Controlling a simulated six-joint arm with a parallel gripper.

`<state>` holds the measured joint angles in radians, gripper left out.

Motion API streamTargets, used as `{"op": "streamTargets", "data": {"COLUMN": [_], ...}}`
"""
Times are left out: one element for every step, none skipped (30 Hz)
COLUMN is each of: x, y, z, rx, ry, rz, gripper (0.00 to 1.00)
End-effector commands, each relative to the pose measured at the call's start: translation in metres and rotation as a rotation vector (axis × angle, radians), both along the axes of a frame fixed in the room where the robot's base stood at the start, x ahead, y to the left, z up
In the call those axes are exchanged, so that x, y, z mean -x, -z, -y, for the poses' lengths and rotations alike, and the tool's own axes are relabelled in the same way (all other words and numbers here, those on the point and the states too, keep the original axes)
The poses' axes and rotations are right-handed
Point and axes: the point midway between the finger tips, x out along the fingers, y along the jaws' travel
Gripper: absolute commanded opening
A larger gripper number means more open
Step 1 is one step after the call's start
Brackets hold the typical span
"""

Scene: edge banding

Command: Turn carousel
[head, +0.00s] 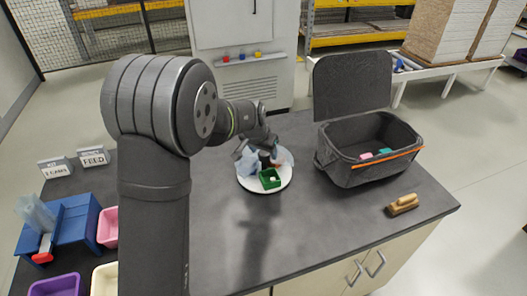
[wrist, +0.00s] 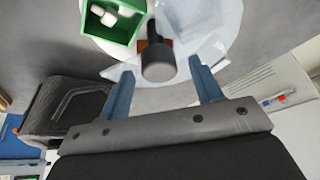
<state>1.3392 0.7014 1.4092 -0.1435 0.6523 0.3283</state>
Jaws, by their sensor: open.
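The carousel is a white round plate (head: 246,184) on the dark worktop; its rim also shows in the wrist view (wrist: 150,76). It carries a green open box (head: 270,179) with small white pieces inside, and pale blue translucent items. A dark grey knob (wrist: 158,62) stands up from the carousel near its middle, with a small orange-brown block beside it. My gripper (head: 258,152) is over the far side of the carousel. In the wrist view my gripper (wrist: 163,82) is open, with its two blue fingers apart on either side of the knob's line and nothing held between them.
A dark open-lidded case (head: 350,172) with pink and teal items stands right of the carousel. A wooden-handled brush (head: 403,204) lies at the right edge. A blue stand (head: 72,225), coloured bins and label signs (head: 93,156) are at the left. The front middle worktop is clear.

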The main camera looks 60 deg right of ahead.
Motion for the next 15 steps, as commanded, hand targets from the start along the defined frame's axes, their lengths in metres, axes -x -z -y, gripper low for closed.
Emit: {"op": "streamTargets", "data": {"x": [0.0002,0.0002,0.0002,0.0002,0.0002,0.0002,0.0002,0.0002,0.0002,0.0002,0.0002,0.0002,0.0002,0.0002,0.0002], "y": [0.0024,0.0033,0.0042,0.0045,0.0048,0.0048,0.0048,0.0048,0.0047,0.0047,0.0046,0.0046,0.0045,0.0045,0.0045], "z": [0.001,0.0014,0.0017,0.0019,0.002,0.002,0.0021,0.002,0.002,0.002,0.002,0.002,0.002,0.002,0.002], "rx": [0.0,0.0,0.0,0.0,0.0,0.0,0.0,0.0,0.0,0.0,0.0,0.0,0.0,0.0,0.0], "ry": [0.0,0.0,0.0,0.0,0.0,0.0,0.0,0.0,0.0,0.0,0.0,0.0,0.0,0.0,0.0], "rz": [0.0,0.0,0.0,0.0,0.0,0.0,0.0,0.0,0.0,0.0,0.0,0.0,0.0,0.0,0.0], "gripper": [0.59,0.59,0.59,0.59,0.59,0.59,0.59,0.59,0.59,0.59,0.59,0.51,0.45,0.4,0.32]}}
